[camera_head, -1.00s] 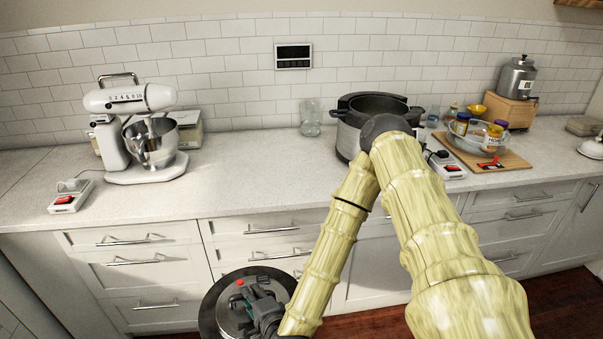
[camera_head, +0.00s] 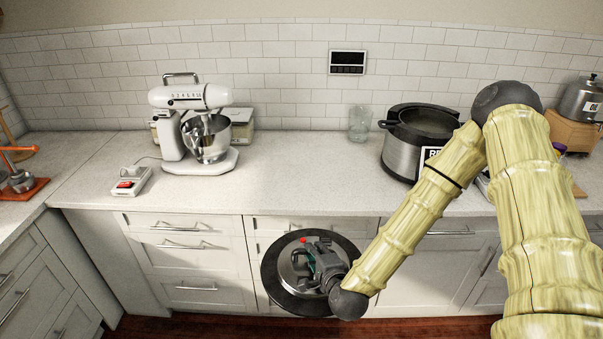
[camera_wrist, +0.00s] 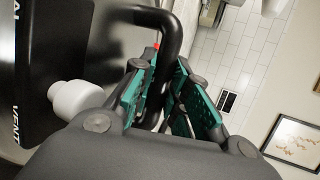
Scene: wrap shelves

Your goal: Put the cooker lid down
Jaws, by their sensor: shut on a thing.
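The cooker lid (camera_head: 276,274) is a round disc with a dark rim and a silver middle, held in front of the cabinet drawers, below the counter's front edge. My gripper (camera_head: 312,262) is shut on the lid's black handle, which shows between the green finger pads in the wrist view (camera_wrist: 165,75). The lid's dark top with white lettering (camera_wrist: 35,70) fills the left of that view. The open cooker (camera_head: 402,152), silver with a black rim, stands on the counter at right, partly hidden by my arm.
The counter (camera_head: 290,180) is clear between the stand mixer (camera_head: 195,125) and the cooker. A glass jar (camera_head: 360,122) stands at the back. A white device with a red switch (camera_head: 128,182) lies at left. A pot on a wooden box (camera_head: 578,130) is at far right.

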